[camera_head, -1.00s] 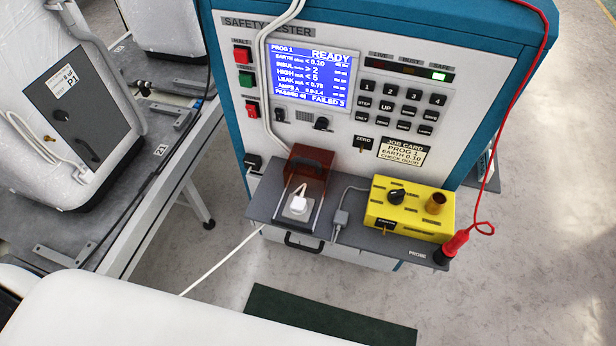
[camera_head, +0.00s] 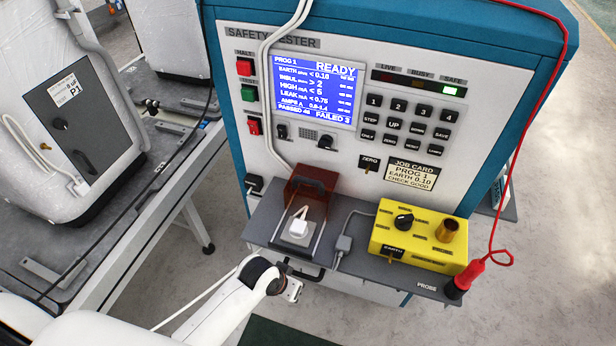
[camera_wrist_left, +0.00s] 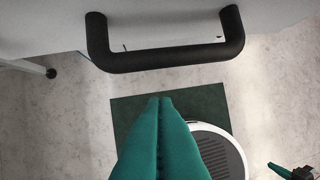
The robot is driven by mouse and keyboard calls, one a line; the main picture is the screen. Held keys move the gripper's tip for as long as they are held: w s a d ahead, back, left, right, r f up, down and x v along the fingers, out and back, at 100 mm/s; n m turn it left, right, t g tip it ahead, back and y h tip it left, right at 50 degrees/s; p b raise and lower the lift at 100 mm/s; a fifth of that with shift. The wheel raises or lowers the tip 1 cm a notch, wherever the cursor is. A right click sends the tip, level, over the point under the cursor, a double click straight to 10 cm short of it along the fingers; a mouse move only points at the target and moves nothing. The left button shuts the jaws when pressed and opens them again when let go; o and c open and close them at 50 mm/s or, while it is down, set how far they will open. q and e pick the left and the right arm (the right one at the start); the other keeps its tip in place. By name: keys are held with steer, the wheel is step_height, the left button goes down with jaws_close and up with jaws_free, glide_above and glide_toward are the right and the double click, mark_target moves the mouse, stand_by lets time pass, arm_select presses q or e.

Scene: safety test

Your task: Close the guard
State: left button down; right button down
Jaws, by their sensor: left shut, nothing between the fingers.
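The guard (camera_head: 312,187) is a brown-red see-through cover with metal side arms, standing raised at the back of the tester's shelf. A white plug (camera_head: 298,227) sits in the outlet in front of it, uncovered. My left arm reaches in from the lower left in the head view, its wrist below the shelf's front edge. In the left wrist view my left gripper (camera_wrist_left: 160,100) has its green fingers shut and empty, below and apart from a black bar handle (camera_wrist_left: 165,55). A black and green part at the lower right, probably my right gripper (camera_wrist_left: 272,167), is cut off.
The shelf (camera_head: 365,262) also carries a yellow box (camera_head: 415,245) and a red probe (camera_head: 468,273) with a coiled red lead. The tester screen (camera_head: 314,88) reads READY. A green mat (camera_wrist_left: 205,98) lies on the floor.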

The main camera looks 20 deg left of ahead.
arm_select(q)
steer(key=shift+m+h, duration=0.5)
steer(key=shift+m, duration=0.2)
steer(key=w+d+r, duration=0.1)
steer(key=w+r, duration=0.1)
steer(key=r, duration=0.2)
steer(key=w+d+r+b, duration=0.1)
steer(key=w+d+r, duration=0.1)
steer(key=r, duration=0.3)
steer(key=w+d+r, duration=0.2)
steer(key=r, duration=0.3)
steer(key=shift+w+d+r+b, duration=0.1)
steer(key=shift+d+r+b, duration=0.1)
steer(key=shift+b, duration=0.15)
steer(key=w+a+r+n+y, duration=0.1)
steer(key=w+a+r+n, duration=0.1)
steer(key=w+a+r, duration=0.35)
steer(key=w+a+r+n+y, duration=0.1)
steer(key=w+a+r+y, duration=0.1)
steer(key=w+r, duration=0.55)
glide_toward(304, 171)
steer(key=f, duration=0.1)
steer(key=d+f, duration=0.1)
steer(key=s+f, duration=0.1)
steer(key=f, duration=0.1)
steer(key=shift+s+d+f, duration=0.1)
steer(key=shift+d+f, duration=0.05)
steer(key=shift+d, duration=0.15)
steer(key=shift+s, duration=0.1)
